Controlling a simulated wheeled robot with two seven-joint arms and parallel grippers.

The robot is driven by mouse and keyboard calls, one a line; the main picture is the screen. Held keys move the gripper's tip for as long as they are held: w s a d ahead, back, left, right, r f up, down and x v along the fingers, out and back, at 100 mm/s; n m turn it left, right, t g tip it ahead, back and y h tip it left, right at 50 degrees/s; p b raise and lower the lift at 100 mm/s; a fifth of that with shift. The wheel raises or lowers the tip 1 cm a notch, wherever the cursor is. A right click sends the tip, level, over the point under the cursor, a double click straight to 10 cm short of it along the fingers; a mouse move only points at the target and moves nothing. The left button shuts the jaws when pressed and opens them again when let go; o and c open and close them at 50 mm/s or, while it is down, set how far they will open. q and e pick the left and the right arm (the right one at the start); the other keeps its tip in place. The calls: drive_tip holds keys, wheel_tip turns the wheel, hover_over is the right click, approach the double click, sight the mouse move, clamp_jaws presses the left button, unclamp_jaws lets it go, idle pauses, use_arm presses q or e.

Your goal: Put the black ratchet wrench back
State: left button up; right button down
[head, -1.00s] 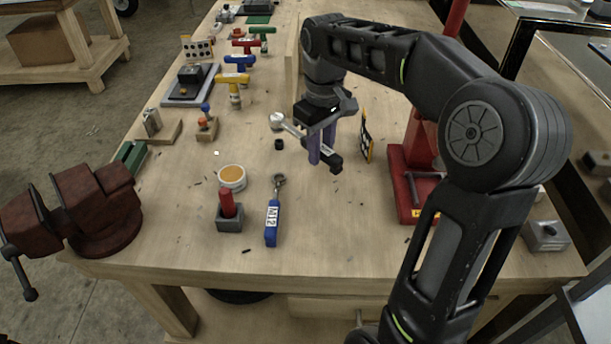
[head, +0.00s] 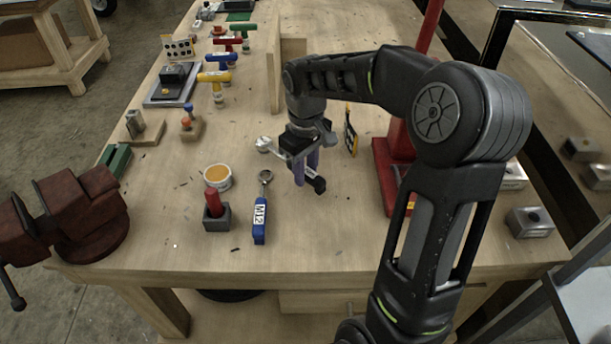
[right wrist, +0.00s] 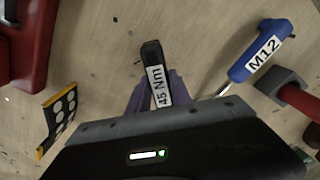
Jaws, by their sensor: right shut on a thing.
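The black ratchet wrench (head: 319,185) has a dark handle and a silver head that points left in the head view. My left gripper is not in view.
A blue M12 wrench (head: 260,222), a red-handled tool in a grey block (head: 214,215) and an orange-topped tin (head: 217,177) stand left of the gripper. A dark panel with pale spots (head: 350,138) and a red stand (head: 385,180) are on its right. The near tabletop (head: 310,235) is clear.

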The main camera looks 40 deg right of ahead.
drive_tip(key=shift+f, duration=1)
drive_tip(key=shift+f, duration=0.15)
drive_tip(key=c, duration=1.2)
unclamp_jaws()
drive_tip(key=shift+o, duration=0.2)
wheel_tip(320, 180, up, 12)
drive_tip(key=shift+r, duration=0.15)
